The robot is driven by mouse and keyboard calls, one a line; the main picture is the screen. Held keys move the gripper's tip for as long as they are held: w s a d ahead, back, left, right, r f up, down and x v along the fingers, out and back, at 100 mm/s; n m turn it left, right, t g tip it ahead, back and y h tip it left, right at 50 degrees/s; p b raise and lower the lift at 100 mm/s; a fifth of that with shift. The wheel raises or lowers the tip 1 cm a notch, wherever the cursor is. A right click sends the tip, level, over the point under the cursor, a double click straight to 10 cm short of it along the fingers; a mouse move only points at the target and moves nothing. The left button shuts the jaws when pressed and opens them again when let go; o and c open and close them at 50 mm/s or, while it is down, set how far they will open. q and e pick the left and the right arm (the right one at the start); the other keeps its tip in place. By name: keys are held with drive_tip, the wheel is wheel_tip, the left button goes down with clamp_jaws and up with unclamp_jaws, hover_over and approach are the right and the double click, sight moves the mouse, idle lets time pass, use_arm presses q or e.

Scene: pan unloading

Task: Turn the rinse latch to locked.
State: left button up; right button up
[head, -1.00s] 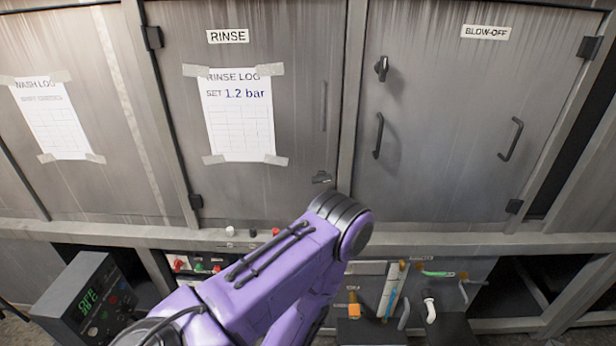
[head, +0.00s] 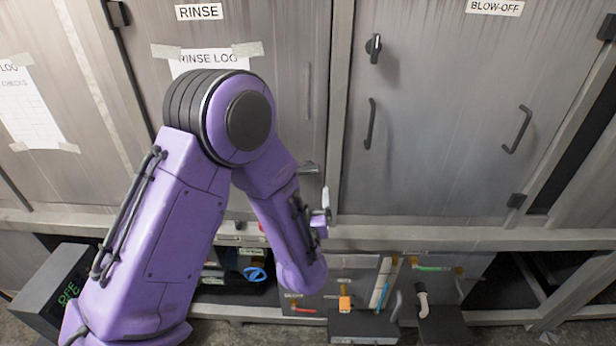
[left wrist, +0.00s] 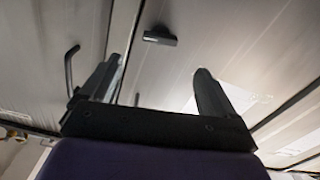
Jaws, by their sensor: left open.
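The rinse latch (head: 309,168) is a small dark lever low on the right edge of the rinse door (head: 280,40), lying about level. In the left wrist view it shows as a short dark bar (left wrist: 160,37) lying crosswise, beyond the fingertips and roughly between them. My left gripper (head: 324,205) is just below the latch in the head view, apart from it. In the left wrist view its two fingers (left wrist: 158,75) are spread with nothing between them. My right gripper is not in view.
The rinse log sheet (head: 205,60) is partly hidden by my left arm. The blow-off door to the right has an upright latch (head: 375,47) and a handle (head: 370,123). A ledge (head: 450,238) runs below the doors, with tools and fittings under it.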

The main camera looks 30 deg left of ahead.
sight(308, 173)
use_arm(q)
drive_tip(key=p+x, duration=0.2)
drive_tip(key=x, duration=0.6)
drive_tip(key=shift+w+a, duration=0.15)
drive_tip(key=shift+w, duration=0.15)
drive_tip(key=shift+w+a+f, duration=0.15)
drive_tip(key=shift+w+a, duration=0.15)
drive_tip(key=shift+w, duration=0.25)
drive_tip(key=c, duration=1.1)
